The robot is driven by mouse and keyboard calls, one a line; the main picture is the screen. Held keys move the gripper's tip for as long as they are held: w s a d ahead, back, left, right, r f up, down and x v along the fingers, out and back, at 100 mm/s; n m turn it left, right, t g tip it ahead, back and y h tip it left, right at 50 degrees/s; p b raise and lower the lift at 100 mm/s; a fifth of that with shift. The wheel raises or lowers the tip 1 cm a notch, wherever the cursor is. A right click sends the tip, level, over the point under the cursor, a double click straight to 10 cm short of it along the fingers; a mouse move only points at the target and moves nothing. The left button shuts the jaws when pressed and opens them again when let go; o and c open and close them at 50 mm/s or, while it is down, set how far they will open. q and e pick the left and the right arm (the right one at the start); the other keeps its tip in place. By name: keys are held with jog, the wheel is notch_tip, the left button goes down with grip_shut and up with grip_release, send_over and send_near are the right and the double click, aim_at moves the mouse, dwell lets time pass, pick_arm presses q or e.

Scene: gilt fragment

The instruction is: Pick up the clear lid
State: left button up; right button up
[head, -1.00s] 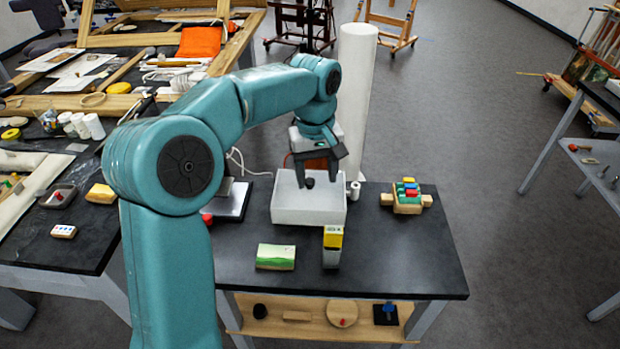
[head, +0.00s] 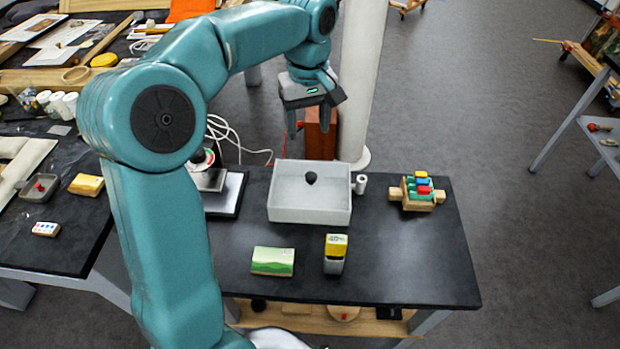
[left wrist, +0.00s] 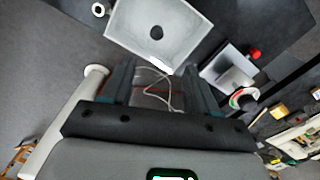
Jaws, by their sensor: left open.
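A pale open-looking box (head: 285,210) stands on the dark table, with a black round knob (head: 311,178) showing inside its outline. The knob seems to belong to the clear lid, whose edges I cannot make out apart from the box. The box also shows at the top of the left wrist view (left wrist: 130,40), with the knob near its middle. My left gripper (head: 310,118) is open and empty, beyond the far edge of the box and clear of the knob. In the left wrist view its fingers (left wrist: 155,82) point toward the box. My right gripper is not seen.
A white roll (head: 362,80) stands upright behind the table. A small white cylinder (head: 361,185) is right of the box. A wooden holder with coloured pieces (head: 418,192), a green block (head: 272,261) and a yellow-topped block (head: 335,254) are on the table. Its front right is bare.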

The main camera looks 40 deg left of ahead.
pick_arm(q)
send_over(311, 174)
jog(key=f, duration=0.5)
jog(key=s+f, duration=0.1)
jog(key=f, duration=0.2)
jog(key=shift+f, duration=0.35)
jog(key=f, duration=0.4)
jog(key=w+f, duration=0.1)
jog(key=f, duration=0.1)
grip_shut()
